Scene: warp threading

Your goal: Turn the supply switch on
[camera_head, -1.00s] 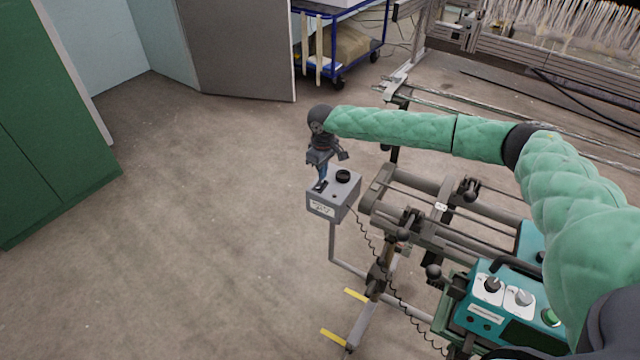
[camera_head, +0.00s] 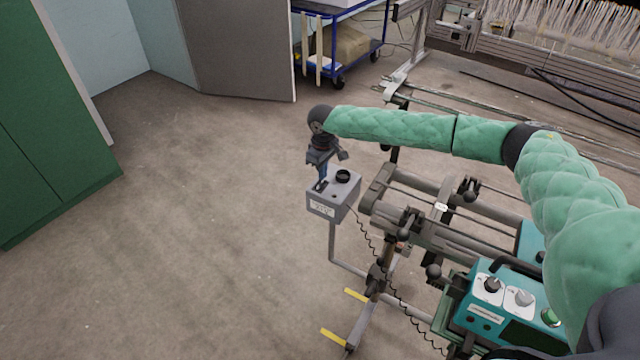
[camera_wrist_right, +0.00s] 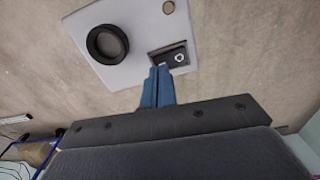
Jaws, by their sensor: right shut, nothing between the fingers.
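The grey control box (camera_head: 336,200) stands on a bent post in the middle of the head view. Its top carries a black rocker switch (camera_head: 321,185) and a round black knob (camera_head: 343,176). In the right wrist view the switch (camera_wrist_right: 176,57) sits in a dark frame with a white mark, beside the knob (camera_wrist_right: 108,44). My right gripper (camera_wrist_right: 158,72) is shut and empty, its blue fingertips at the near edge of the switch. I cannot tell whether they touch it. In the head view my right gripper (camera_head: 321,175) is just above the box. My left gripper is out of view.
A metal frame (camera_head: 420,215) with rails stands right of the box, with a teal unit (camera_head: 490,310) bearing knobs. A coiled cable (camera_head: 375,250) hangs below the box. A green cabinet (camera_head: 50,120) stands at left; the floor (camera_head: 200,220) between is clear.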

